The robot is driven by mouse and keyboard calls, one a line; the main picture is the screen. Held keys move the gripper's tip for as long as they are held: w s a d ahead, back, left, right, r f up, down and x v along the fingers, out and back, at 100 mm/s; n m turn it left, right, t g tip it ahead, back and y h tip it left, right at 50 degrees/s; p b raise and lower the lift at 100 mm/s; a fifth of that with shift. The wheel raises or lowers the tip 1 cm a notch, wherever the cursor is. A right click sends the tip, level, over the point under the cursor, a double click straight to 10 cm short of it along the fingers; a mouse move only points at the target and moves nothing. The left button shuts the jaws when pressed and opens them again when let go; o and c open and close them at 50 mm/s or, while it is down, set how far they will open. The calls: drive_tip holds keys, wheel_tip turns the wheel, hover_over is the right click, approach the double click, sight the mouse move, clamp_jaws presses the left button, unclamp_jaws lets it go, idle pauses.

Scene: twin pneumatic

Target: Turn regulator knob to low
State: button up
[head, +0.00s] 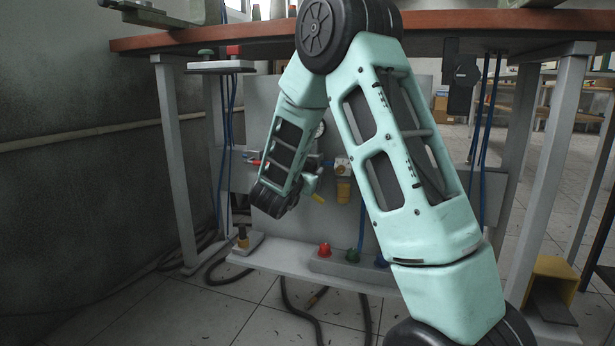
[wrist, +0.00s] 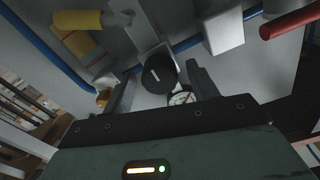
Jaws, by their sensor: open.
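The regulator knob (wrist: 158,74) is a round black knob with a short white mark on its face, in the middle of the wrist view. My gripper (wrist: 160,76) is open, and its two dark fingers appear on either side of the knob. I cannot tell whether either finger touches it. In the head view the gauge (head: 319,130) shows on the grey panel under the table, while my arm hides the knob.
A yellow cylinder (wrist: 78,20), a blue hose (wrist: 45,45), a white block (wrist: 222,30) and a red bar (wrist: 288,23) lie around the knob. A low shelf bears red (head: 324,250) and green (head: 352,256) buttons.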

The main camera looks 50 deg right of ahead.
drive_tip(key=shift+w+d, duration=0.25)
drive_tip(key=shift+d, duration=0.35)
drive_tip(key=c, duration=1)
drive_tip(key=shift+r, duration=0.1)
drive_tip(key=shift+r+n+p, duration=0.1)
drive_tip(key=shift+n+p, duration=0.2)
drive_tip(key=shift+p, duration=0.35)
